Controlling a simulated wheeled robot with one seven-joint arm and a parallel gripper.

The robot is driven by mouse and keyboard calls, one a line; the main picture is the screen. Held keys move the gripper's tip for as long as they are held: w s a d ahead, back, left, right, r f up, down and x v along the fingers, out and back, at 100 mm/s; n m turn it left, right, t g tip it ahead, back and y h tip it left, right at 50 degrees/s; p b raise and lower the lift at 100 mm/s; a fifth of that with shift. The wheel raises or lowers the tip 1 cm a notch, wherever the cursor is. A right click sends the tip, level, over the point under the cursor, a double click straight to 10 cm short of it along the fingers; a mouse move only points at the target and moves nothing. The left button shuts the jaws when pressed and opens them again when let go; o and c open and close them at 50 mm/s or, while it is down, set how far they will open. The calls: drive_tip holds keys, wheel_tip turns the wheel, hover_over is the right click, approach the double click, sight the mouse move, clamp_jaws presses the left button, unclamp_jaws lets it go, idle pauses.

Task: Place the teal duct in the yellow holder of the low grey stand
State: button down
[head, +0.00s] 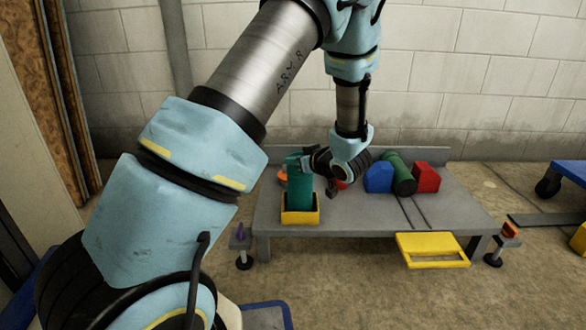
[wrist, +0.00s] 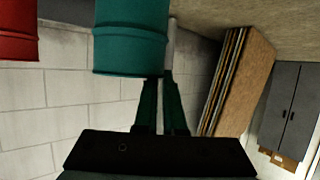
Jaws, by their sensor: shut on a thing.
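The teal duct (head: 299,192) stands roughly upright in the head view, at the left of the low grey stand (head: 350,215). Its lower end is hidden behind the front wall of the yellow holder (head: 300,218); I cannot tell whether it rests on the holder's bottom. My gripper (head: 303,164) is shut on the duct near its top, reaching in from the right.
A blue block (head: 379,179), a green cylinder (head: 400,174) and a red block (head: 427,178) sit right of my gripper. A yellow frame (head: 432,250) is at the stand's front. Teal (wrist: 130,40) and red (wrist: 17,30) drums show in the wrist view.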

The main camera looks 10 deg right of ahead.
drive_tip(key=shift+f, duration=0.1)
drive_tip(key=c, duration=1)
unclamp_jaws()
drive_tip(key=p+v, duration=0.5)
drive_tip(key=v, duration=0.7)
drive_tip(key=w+a+r+m+g+h, duration=0.3)
drive_tip(key=w+a+h, duration=0.2)
drive_tip(key=w+h, duration=0.15)
drive_tip(key=s+a+r+m+g, duration=0.2)
drive_tip(key=s+a+g, duration=0.5)
drive_tip(key=s+a, duration=0.9)
drive_tip(key=a+m, duration=0.1)
drive_tip(key=a, duration=0.2)
drive_tip(key=shift+g+y, duration=0.3)
drive_tip(key=shift+y, duration=0.05)
